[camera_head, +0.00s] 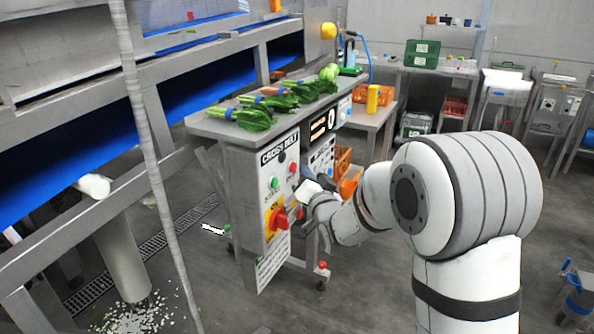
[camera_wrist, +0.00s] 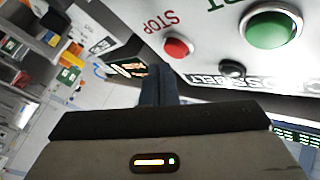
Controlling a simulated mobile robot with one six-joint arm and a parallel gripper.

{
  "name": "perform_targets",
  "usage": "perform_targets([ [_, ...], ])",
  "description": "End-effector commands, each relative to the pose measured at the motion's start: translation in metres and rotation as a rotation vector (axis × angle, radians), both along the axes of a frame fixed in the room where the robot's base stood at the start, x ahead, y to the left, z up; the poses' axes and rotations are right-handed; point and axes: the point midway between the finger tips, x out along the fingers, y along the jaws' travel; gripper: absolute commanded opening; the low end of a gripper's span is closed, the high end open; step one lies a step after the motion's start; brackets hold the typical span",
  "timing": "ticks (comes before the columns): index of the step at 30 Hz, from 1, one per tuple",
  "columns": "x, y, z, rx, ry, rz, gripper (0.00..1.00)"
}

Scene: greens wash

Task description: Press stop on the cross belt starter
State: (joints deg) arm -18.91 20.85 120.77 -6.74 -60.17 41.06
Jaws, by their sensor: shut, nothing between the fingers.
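The cross belt starter (camera_head: 262,170) is a grey box on the front of the metal bench, lettered CROSS BELT. Its red stop button (camera_head: 293,167) sits up and right of a green start button (camera_head: 274,183). In the wrist view the red button (camera_wrist: 178,47), marked STOP, is at the upper middle, with the larger green button (camera_wrist: 270,28) to its right. My gripper (camera_head: 308,174) is just right of the panel face. In the wrist view its dark fingers (camera_wrist: 157,72) are shut and empty, their tips below and left of the red button. No contact shows.
A red rotary switch on a yellow plate (camera_head: 277,217) is low on the same panel. A second control panel (camera_head: 321,158) stands close behind on the right. Bundles of greens (camera_head: 254,118) lie on the bench top. Open floor lies right of my arm.

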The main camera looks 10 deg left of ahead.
Motion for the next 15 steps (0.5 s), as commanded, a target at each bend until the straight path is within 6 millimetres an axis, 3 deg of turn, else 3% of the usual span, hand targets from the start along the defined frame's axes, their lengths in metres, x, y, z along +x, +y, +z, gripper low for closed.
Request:
perform_targets([
  [6, -0.001, -0.003, -0.001, 0.0, 0.0, -0.001, 0.0],
  [15, -0.011, -0.031, -0.002, 0.0, 0.0, -0.004, 0.0],
])
